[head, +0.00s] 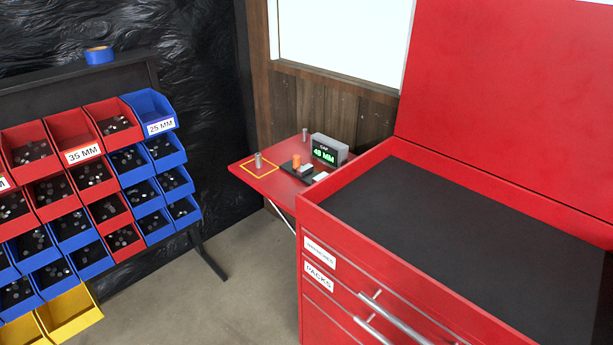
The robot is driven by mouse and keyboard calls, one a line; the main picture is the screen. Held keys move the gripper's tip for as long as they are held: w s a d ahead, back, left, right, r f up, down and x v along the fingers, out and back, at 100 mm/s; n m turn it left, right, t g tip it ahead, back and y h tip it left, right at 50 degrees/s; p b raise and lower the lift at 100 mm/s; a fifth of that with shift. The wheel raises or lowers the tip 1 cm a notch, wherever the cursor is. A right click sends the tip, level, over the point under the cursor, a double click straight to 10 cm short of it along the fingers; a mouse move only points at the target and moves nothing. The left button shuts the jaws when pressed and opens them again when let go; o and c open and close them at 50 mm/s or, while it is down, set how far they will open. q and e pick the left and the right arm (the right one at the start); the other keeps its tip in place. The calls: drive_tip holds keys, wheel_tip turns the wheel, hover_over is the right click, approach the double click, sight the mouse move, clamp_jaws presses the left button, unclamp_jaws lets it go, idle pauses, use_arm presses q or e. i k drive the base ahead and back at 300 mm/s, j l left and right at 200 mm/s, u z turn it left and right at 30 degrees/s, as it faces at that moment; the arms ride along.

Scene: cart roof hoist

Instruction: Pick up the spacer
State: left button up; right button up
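A small grey cylinder (258,160), which may be the spacer, stands upright inside a yellow outlined square on the red side shelf (273,182). A second grey post (305,134) stands near the shelf's back edge. An orange cylinder (296,160) stands on a black pad with small pale blocks (306,169) beside it. The frame does not show for sure which of these is the spacer. Neither of my grippers is in view.
A grey display (329,149) with green digits stands on the shelf. The red tool chest (322,221) with a black top mat (470,235) fills the right. A rack of red, blue and yellow bins (72,138) holding small dark parts stands left. Grey floor (225,296) lies between.

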sight(258, 156)
drive_tip(key=i+j+u, duration=0.3)
drive_tip(key=i, duration=0.25)
drive_tip(key=i+j+u, duration=0.1)
drive_tip(key=i+u, duration=0.15)
drive_tip(key=i, duration=0.35)
